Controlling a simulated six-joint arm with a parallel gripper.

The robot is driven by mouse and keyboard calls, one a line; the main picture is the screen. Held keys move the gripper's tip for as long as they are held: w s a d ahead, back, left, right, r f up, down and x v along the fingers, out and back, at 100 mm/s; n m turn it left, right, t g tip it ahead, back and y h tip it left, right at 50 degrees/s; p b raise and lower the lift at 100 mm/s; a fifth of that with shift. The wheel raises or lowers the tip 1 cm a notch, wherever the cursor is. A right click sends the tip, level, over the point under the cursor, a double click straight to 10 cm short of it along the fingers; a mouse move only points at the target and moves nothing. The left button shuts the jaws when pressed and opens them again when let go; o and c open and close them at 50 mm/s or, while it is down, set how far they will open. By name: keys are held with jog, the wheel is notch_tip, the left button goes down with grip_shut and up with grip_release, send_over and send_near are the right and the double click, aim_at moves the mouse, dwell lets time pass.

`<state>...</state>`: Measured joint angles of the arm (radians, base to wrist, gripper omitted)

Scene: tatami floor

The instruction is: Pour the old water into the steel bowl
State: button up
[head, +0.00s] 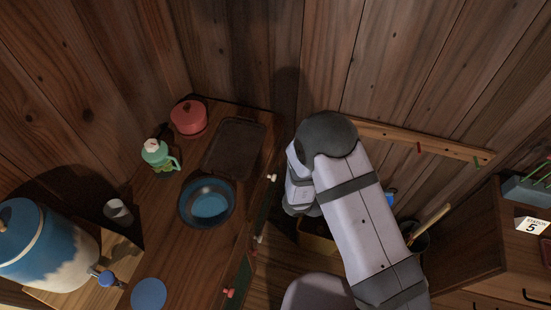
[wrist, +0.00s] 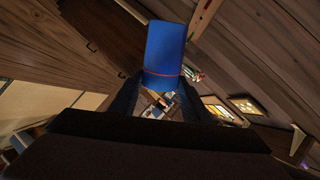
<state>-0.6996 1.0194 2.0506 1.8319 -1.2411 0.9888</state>
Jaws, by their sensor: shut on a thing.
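My gripper (wrist: 160,95) is shut on a blue vessel (wrist: 166,50) with a thin red line around it, seen in the wrist view. Its contents do not show. In the head view my arm hides the gripper; a small patch of blue (head: 390,198) shows beside the arm, and I cannot tell whether it is the same vessel. A round bowl (head: 184,207) with a dark grey rim and a blue inside stands on the wooden cabinet top, left of my arm. I cannot tell whether it is the steel bowl, or whether the blue is water.
The cabinet top (head: 190,262) also holds a red pot (head: 188,117), a green jug (head: 160,157), a dark tray (head: 234,148) and a blue disc (head: 149,294). A blue-and-white tank (head: 45,250) and grey cup (head: 118,211) stand left. A drawer cabinet (head: 490,260) stands right.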

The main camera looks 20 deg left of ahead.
jog(key=shift+r+n+g+h+p, duration=0.45)
jog(key=shift+n+h, duration=0.25)
jog(key=shift+n, duration=0.4)
jog(key=n, duration=0.1)
jog(key=n+g+h, duration=0.1)
jog(key=shift+r+n, duration=0.3)
jog(key=shift+r, duration=0.05)
jog(key=n+h, duration=0.1)
jog(key=r+n+b, duration=0.1)
jog(key=n, duration=0.1)
jog(key=n+h, duration=0.1)
jog(key=shift+r+n+h+b, duration=0.3)
jog(key=shift+r+n, duration=0.05)
jog(key=shift+n, duration=0.05)
